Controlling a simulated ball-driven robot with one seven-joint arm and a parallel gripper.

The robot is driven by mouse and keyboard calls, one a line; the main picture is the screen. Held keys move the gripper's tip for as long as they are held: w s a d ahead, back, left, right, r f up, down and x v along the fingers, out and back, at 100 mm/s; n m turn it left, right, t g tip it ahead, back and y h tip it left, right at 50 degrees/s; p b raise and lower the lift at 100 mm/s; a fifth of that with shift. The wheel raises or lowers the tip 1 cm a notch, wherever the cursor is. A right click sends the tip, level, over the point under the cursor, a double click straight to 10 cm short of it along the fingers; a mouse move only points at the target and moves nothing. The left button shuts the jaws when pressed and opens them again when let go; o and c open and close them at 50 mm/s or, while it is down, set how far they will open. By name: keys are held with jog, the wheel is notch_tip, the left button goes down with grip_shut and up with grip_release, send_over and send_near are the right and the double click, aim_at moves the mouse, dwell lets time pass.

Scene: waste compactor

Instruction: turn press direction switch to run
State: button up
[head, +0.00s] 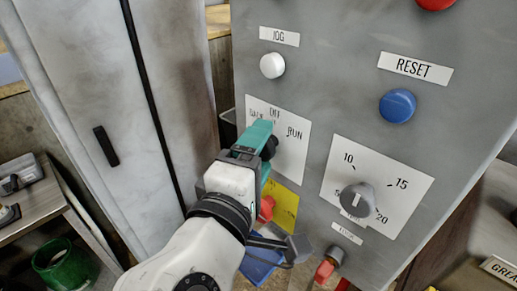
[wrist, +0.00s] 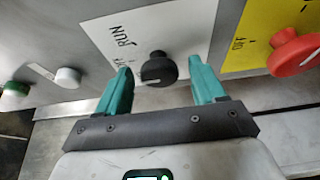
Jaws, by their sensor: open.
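The press direction switch is a black knob (wrist: 158,70) on a white plate (head: 292,160) with OFF at the top and RUN on the right, on the grey panel. Its white mark, low on the knob in the wrist view, seems to point left, away from the RUN lettering. My gripper (wrist: 160,66) is open, with one teal finger on each side of the knob and a visible gap to each. In the head view my gripper (head: 265,141) covers the left part of the plate and most of the knob (head: 270,148).
A red knob (wrist: 297,50) on a yellow plate (head: 286,204) sits just below the switch. A white JOG button (head: 272,65), a blue RESET button (head: 397,105) and a grey dial (head: 354,199) are nearby. A pale cabinet (head: 105,90) stands at left.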

jog(key=shift+c, duration=0.2)
jog(key=c, duration=1)
jog(key=shift+f, duration=0.1)
jog(key=shift+f+b, duration=0.1)
jog(key=shift+b, duration=0.3)
jog(key=m+h+b, duration=0.1)
jog(key=m+b, duration=0.2)
jog(key=b, duration=0.2)
jog(key=m+t+h+b, duration=0.1)
jog(key=m+b, duration=0.3)
jog(key=b, duration=0.2)
jog(key=m+t+h+b, duration=0.1)
jog(key=m+b, duration=0.3)
jog(key=b, duration=0.1)
jog(key=shift+w+a+f+h, duration=0.1)
jog(key=shift+f+h, duration=0.15)
jog(key=shift+h, duration=0.15)
jog(key=shift+r+b, duration=0.1)
jog(key=shift+b, duration=0.25)
